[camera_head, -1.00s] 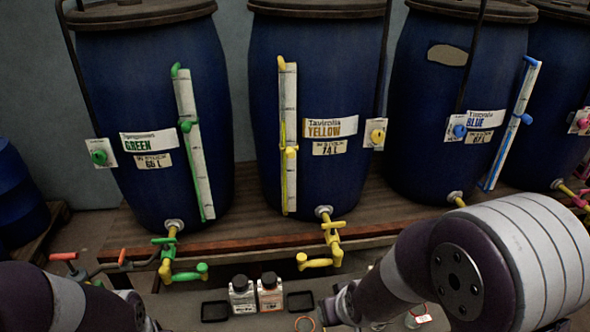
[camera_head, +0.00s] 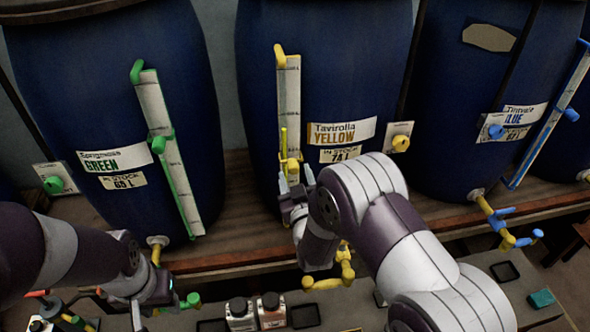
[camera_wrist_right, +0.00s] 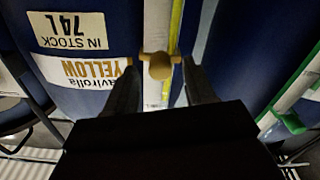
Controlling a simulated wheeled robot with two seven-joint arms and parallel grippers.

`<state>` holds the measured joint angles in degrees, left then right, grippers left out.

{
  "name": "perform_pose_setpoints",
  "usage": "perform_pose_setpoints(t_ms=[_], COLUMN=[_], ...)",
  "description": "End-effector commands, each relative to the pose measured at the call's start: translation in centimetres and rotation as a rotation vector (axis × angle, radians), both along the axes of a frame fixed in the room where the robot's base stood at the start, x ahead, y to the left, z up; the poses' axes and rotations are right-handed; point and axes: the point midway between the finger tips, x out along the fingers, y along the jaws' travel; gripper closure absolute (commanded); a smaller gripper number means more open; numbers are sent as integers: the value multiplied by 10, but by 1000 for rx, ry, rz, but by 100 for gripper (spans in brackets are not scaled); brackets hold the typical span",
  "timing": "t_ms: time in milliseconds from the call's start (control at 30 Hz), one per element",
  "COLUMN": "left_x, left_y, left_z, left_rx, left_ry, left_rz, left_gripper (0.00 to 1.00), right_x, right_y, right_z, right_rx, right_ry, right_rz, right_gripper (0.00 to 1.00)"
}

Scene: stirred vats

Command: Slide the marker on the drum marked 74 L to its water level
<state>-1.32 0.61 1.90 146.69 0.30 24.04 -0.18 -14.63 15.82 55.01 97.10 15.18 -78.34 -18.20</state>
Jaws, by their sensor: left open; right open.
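The drum marked 74 L (camera_head: 340,65) is blue with a "Tavirolla YELLOW" label. Its white gauge strip (camera_head: 289,95) stands upright on its front. A thin yellow line on the strip reaches above the yellow marker (camera_head: 290,166). My right gripper (camera_head: 296,180) is open at the marker. In the right wrist view, the marker (camera_wrist_right: 159,66) shows between and just beyond the spread fingertips (camera_wrist_right: 160,75); I cannot tell whether they touch it. My left gripper (camera_head: 152,312) is low at the left, away from this drum, its fingers partly cut off.
The GREEN drum (camera_head: 110,60) stands left and the BLUE drum (camera_head: 455,110) right, each with its own gauge. A yellow valve knob (camera_head: 401,143) sits right of the label. Bottles (camera_head: 270,308) and small black trays stand below the wooden shelf (camera_head: 245,257).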

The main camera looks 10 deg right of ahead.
Motion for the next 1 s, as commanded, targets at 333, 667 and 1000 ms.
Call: perform_pose_setpoints(t_ms=[333,667,1000], left_x=[0,0,0], left_y=[0,0,0], left_z=[3,3,37], left_rx=[0,0,0], left_ry=[0,0,0], left_rz=[0,0,0], left_gripper=[57,57,57], right_x=[16,16,16], right_y=[0,0,0], right_z=[0,0,59], right_rx=[0,0,2], right_ry=[0,0,-4], right_rz=[1,1,0], right_gripper=[46,100,100])
